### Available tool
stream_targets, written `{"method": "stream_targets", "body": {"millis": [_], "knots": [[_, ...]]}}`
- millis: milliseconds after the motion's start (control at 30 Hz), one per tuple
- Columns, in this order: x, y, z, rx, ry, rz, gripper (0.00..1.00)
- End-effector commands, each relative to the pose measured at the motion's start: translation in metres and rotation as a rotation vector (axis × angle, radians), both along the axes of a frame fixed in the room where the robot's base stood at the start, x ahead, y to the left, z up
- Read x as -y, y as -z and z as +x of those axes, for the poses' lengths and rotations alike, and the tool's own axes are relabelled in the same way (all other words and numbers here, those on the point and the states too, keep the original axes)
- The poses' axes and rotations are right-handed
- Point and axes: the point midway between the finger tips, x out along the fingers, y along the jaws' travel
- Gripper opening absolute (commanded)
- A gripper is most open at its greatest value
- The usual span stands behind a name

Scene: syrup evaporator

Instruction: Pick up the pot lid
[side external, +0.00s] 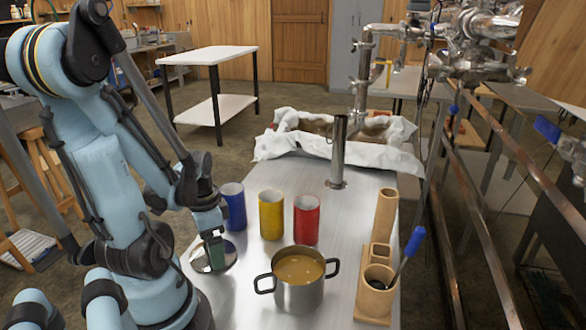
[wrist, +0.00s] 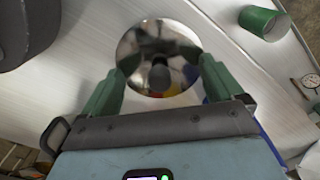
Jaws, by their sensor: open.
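The pot lid (side external: 228,262) is a shiny round disc lying on the steel table, left of the pot. It also shows in the wrist view (wrist: 140,42), with a dark knob (wrist: 160,74) near its middle. My gripper (side external: 212,256) is over the lid, with its fingers pointing down. In the wrist view its green fingers (wrist: 161,68) are apart, one on each side of the knob. I cannot tell whether they touch the lid. The pot (side external: 299,292) is steel with two dark handles, uncovered, and holds a tan liquid.
Blue (side external: 234,206), yellow (side external: 271,214) and red (side external: 306,220) cups stand behind the lid and pot. A wooden holder (side external: 375,295) with a blue-handled tool is at the right. A green cup (wrist: 258,21) and a dial gauge (wrist: 311,84) show in the wrist view.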

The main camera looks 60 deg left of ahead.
Motion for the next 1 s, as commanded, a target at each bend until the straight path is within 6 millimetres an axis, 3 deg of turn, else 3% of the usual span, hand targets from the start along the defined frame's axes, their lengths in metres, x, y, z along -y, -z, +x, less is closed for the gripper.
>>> {"method": "stream_targets", "body": {"millis": [267,700,1000], "knots": [[0.0002,0.0009,-0.0003,0.000,0.000,0.000,0.94],[0.0003,0.0010,-0.0004,0.000,0.000,0.001,0.29],[0.0006,0.0013,-0.0009,0.001,0.000,0.002,0.24]]}}
